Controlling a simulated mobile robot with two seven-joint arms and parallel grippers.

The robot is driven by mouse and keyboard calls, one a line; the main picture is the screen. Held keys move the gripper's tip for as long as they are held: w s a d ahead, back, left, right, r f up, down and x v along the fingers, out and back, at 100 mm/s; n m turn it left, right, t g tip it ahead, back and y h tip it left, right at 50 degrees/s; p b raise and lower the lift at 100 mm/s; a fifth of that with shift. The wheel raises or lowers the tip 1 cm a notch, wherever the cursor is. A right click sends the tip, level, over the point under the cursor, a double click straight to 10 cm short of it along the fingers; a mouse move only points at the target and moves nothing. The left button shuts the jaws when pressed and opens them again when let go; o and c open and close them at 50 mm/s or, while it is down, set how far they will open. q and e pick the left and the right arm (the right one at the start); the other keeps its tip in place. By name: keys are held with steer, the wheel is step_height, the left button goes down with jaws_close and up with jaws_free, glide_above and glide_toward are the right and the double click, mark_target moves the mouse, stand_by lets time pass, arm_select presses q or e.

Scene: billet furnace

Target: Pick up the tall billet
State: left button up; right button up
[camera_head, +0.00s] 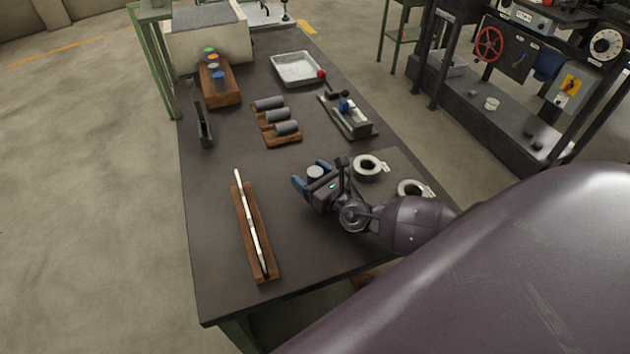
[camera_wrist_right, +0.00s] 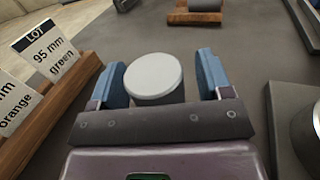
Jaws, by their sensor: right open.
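The tall billet (camera_head: 315,171) is a grey cylinder standing upright on the dark table, near the middle of the head view. In the right wrist view its pale round top (camera_wrist_right: 153,76) shows between the two blue fingers. My right gripper (camera_head: 312,175) is open around the billet, one finger on each side. In the wrist view the right gripper (camera_wrist_right: 163,78) shows a gap at the right finger and a narrower one at the left finger. The billet's lower part is hidden behind the gripper body in the wrist view. My left gripper is not in view.
A wooden holder (camera_head: 264,265) with upright lot cards (camera_wrist_right: 45,52) stands left of the gripper. Shorter billets (camera_head: 276,115) lie on wooden blocks farther back. Grey rings (camera_head: 367,168) lie on a plate to the right. A metal tray (camera_head: 296,68) is at the back.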

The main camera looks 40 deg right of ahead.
steer(key=shift+w, duration=0.1)
jaws_close()
steer(key=shift+r, duration=0.1)
stand_by(0.3)
steer(key=shift+r, duration=0.1)
